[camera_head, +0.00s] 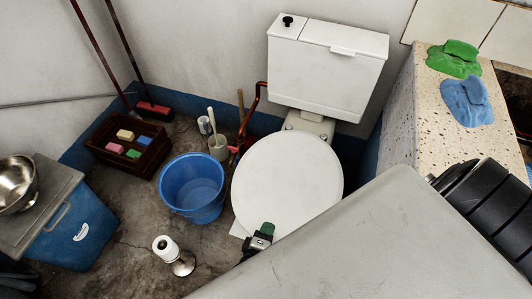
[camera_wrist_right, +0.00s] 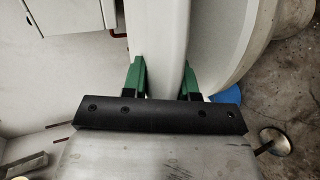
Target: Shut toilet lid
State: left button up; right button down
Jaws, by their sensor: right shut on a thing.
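The white round toilet lid (camera_head: 287,180) is in front of the white cistern (camera_head: 327,68) and hides the bowl opening from the head view. My right gripper (camera_head: 262,234) is at the lid's lower front edge. In the right wrist view, the green fingers of my right gripper (camera_wrist_right: 162,78) sit on both sides of the lid (camera_wrist_right: 160,45), shut on its rim. The curved white bowl (camera_wrist_right: 228,45) shows to the right of the lid there. How far the lid is tilted above the bowl is hard to tell. My left gripper is not in view.
A blue bucket (camera_head: 193,188) stands left of the toilet, with a paper roll holder (camera_head: 172,255) in front of it. A brush holder (camera_head: 218,148) stands behind the bucket. A stone ledge (camera_head: 428,125) with cloths is at right. My arm covers the lower right.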

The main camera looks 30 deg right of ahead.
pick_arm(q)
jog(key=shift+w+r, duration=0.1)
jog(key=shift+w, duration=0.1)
pick_arm(e)
jog(key=shift+w+d, duration=0.1)
jog(key=shift+w, duration=0.05)
jog(key=c, duration=1.3)
grip_release()
jog(key=shift+o, duration=1)
jog(key=shift+w, duration=0.1)
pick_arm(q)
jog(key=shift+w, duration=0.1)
pick_arm(e)
jog(key=shift+f, duration=0.15)
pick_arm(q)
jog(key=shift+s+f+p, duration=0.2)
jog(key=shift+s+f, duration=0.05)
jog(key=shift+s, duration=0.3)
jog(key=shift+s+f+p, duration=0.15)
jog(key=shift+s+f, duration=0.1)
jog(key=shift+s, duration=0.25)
pick_arm(e)
jog(key=v, duration=1.1)
